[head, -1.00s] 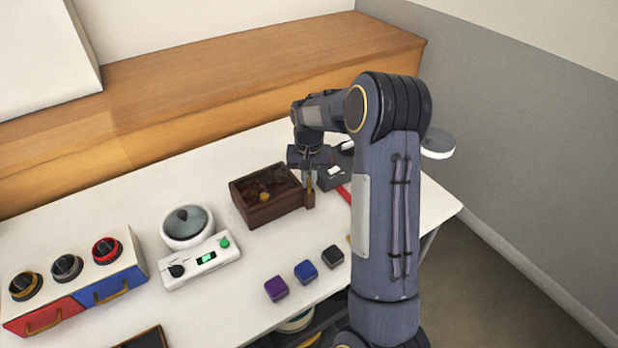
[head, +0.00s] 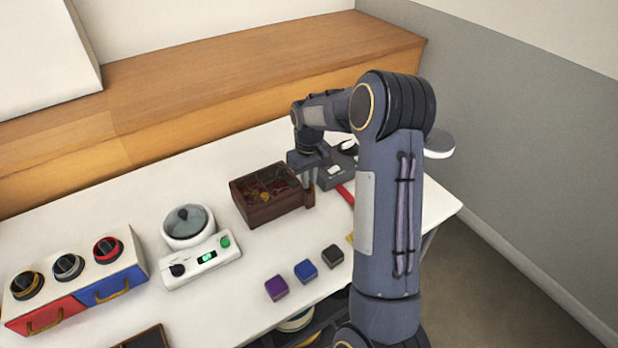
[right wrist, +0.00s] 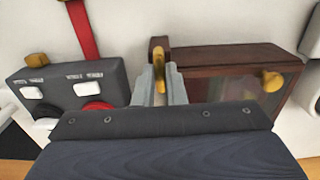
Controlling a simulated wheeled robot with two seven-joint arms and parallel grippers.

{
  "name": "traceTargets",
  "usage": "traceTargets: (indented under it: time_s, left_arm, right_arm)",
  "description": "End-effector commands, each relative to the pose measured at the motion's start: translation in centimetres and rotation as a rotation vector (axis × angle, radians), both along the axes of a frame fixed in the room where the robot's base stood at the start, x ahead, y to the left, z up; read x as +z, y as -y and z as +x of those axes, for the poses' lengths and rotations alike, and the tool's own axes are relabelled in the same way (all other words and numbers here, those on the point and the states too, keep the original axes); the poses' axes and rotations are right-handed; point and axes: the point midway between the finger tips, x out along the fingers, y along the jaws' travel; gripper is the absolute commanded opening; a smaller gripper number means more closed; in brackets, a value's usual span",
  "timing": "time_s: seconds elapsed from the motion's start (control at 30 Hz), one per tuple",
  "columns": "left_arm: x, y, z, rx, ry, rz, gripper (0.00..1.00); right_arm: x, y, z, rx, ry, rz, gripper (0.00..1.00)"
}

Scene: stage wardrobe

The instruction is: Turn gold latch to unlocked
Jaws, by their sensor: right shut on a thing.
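A dark brown wooden box (head: 270,210) with a see-through lid stands on the white table. In the right wrist view the box (right wrist: 225,58) has a small wooden post at its left end. The gold latch (right wrist: 159,58) is on that post, its handle lying lengthwise between my fingertips. My right gripper (head: 310,183) is at the box's right end in the head view. In the right wrist view the gripper (right wrist: 158,78) is shut on the gold latch. In the head view the gripper mostly hides the latch. My left gripper is out of view.
A dark grey switch box (right wrist: 70,88) with white switches and a red strap (right wrist: 82,28) lie close beside the gripper. A white scale-like device (head: 200,262), purple (head: 276,288), blue (head: 305,271) and black (head: 333,256) cubes, and a drawer unit (head: 75,285) stand leftward.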

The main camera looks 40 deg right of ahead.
Motion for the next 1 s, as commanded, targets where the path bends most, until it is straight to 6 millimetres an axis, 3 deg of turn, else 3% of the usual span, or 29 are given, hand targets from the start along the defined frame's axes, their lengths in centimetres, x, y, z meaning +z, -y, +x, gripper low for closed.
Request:
traceTargets:
  time_s: [0.4, 0.43, 0.57, 0.87, 1.0]
  left_arm:
    - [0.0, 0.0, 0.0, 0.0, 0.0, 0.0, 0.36]
    - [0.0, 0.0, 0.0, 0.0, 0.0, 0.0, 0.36]
    - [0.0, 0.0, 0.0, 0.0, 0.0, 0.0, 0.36]
    - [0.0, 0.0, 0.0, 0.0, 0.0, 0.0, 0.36]
    - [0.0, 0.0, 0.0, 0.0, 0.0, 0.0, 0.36]
  right_arm:
    - [0.1, 0.0, 0.0, 0.009, 0.002, -0.001, 0.0]
    - [0.1, 0.0, 0.0, 0.009, 0.002, -0.001, 0.15]
    - [0.0, 0.0, 0.0, 0.008, 0.002, -0.001, 0.32]
    - [0.2, 0.0, 0.0, 0.007, 0.001, -0.001, 0.33]
    - [1.6, 0.0, 0.1, 0.007, 0.005, -0.002, 0.33]
